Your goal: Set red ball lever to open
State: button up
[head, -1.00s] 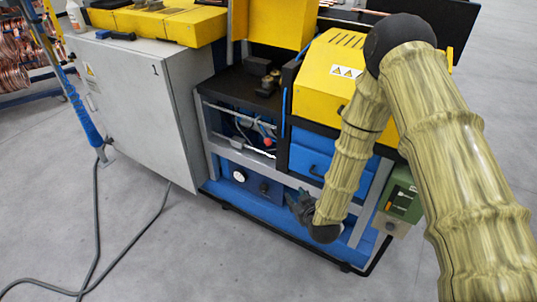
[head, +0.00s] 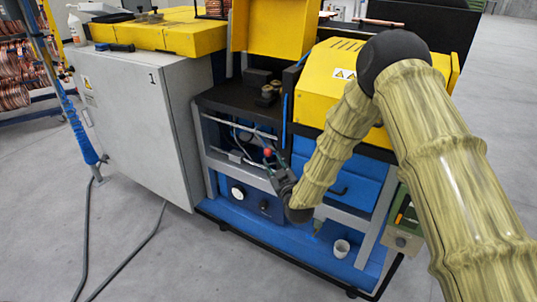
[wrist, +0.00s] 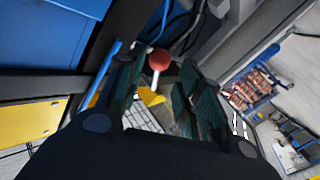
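The red ball lever (head: 267,153) shows as a small red knob inside the open bay of the machine frame in the head view. In the wrist view the red ball (wrist: 159,59) sits on a pale stem, between and beyond the two fingers. My gripper (head: 275,164) is at the bay's front opening, with its fingertips close to the ball. In the wrist view my gripper (wrist: 158,85) is open, one dark green finger on each side of the ball. I cannot tell whether either finger touches it. The lever's base is mostly hidden.
Metal frame bars (head: 240,127) and dark hoses surround the bay. A blue drawer box (head: 345,185) stands to the right of my gripper. A white cabinet (head: 140,125) stands to the left. Open floor lies in front.

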aim_at(270, 155)
jog(key=x, duration=0.7)
jog(key=shift+w, duration=0.2)
jog(key=shift+c, duration=0.2)
grip_shut()
